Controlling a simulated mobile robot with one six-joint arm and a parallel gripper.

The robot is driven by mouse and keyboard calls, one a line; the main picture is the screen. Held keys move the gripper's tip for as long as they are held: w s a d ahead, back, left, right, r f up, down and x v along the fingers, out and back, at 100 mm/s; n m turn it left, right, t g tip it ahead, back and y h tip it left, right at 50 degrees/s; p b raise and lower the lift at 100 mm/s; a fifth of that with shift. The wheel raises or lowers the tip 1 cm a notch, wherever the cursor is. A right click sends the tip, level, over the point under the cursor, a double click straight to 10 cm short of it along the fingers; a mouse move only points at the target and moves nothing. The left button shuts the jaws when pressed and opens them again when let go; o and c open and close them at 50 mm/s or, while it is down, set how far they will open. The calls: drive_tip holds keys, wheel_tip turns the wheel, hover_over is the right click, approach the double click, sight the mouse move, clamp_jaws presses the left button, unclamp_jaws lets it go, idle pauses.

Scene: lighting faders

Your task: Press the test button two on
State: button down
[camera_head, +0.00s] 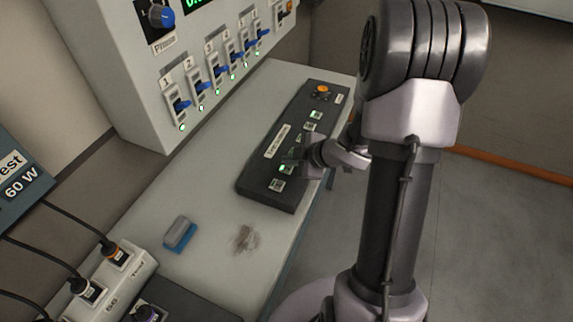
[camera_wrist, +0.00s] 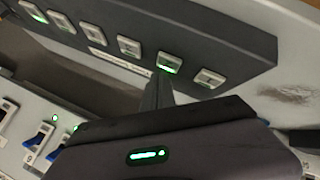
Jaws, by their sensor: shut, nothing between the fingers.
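The dark button panel (camera_head: 256,182) lies on the grey bench with a row of small pale buttons; it also shows in the wrist view (camera_wrist: 225,42). Counting from the panel's near end, the second button (camera_wrist: 169,63) glows green, and the first (camera_wrist: 209,77) is unlit. The second button also shows green in the head view (camera_head: 287,169). Button numbers are too small to read. My gripper (camera_head: 298,155) is shut and empty over the panel. In the wrist view its fingertips (camera_wrist: 160,80) are right beside the green button; I cannot tell whether they touch.
A white wall unit (camera_head: 130,70) with numbered blue faders and green lamps stands behind the panel. A blue-grey block (camera_head: 179,234) and a dark smudge (camera_head: 244,239) are on the bench. A socket strip (camera_head: 115,275) with cables sits at the near left.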

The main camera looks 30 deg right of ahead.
sight(289, 170)
wheel_tip(289, 170, up, 6)
drive_tip(key=p, duration=0.6)
